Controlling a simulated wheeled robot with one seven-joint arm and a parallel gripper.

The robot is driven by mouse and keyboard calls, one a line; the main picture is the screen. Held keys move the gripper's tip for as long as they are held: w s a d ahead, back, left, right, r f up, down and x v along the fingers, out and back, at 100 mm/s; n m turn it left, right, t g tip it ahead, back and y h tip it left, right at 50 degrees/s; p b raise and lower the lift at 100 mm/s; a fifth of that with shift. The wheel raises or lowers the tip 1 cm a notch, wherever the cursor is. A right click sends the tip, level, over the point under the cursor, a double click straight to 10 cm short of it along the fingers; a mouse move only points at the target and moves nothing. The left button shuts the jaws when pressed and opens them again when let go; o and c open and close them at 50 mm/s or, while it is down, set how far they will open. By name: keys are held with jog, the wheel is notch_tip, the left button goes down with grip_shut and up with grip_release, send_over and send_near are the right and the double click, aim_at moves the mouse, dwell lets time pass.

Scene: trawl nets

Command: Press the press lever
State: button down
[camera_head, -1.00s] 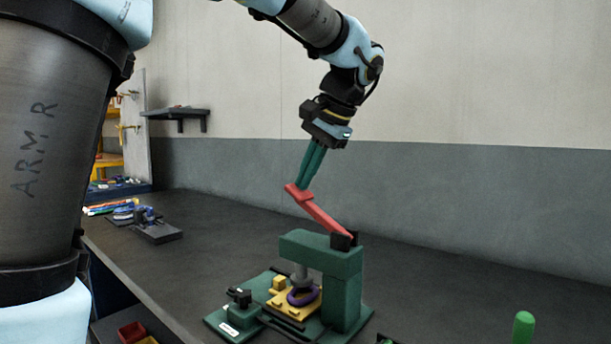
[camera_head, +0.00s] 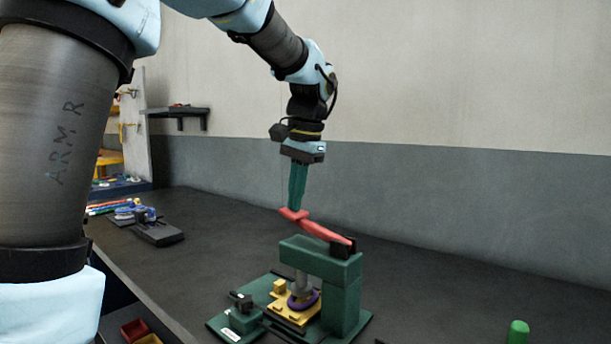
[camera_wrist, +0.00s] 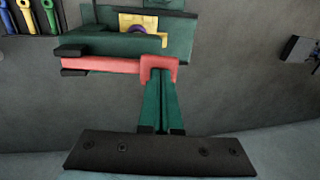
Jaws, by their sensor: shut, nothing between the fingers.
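The red press lever (camera_head: 322,231) runs from its black pivot on top of the green press (camera_head: 342,290) up and left to its crossbar end. It slopes gently. My gripper (camera_head: 294,207) is shut and empty, with its green fingertips at the lever's crossbar end, seemingly touching it from above. In the wrist view the shut fingers (camera_wrist: 158,88) meet the red crossbar of the lever (camera_wrist: 105,64). Under the press head, a yellow fixture (camera_head: 290,308) holds a purple ring (camera_head: 303,300). The exact contact between fingertips and lever is partly hidden.
The dark bench (camera_head: 420,290) is mostly clear right of the press. A green knob (camera_head: 518,331) stands at the lower right. A dark block with blue parts (camera_head: 158,232) lies at the left. A wall shelf (camera_head: 178,112) is behind.

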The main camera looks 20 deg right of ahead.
jog(key=shift+w+a+f+g, duration=0.2)
jog(key=shift+w+f+g, duration=0.15)
jog(key=shift+f+g, duration=0.2)
jog(key=shift+w+a+f, duration=0.15)
jog(key=shift+a+f, duration=0.05)
jog(key=shift+f, duration=0.75)
jog(key=shift+r+p, duration=0.6)
jog(key=shift+p, duration=0.15)
notch_tip(320, 180, up, 14)
jog(key=p, duration=0.2)
jog(key=shift+d+f, duration=0.15)
jog(key=shift+d, duration=0.05)
jog(key=shift+s, duration=0.25)
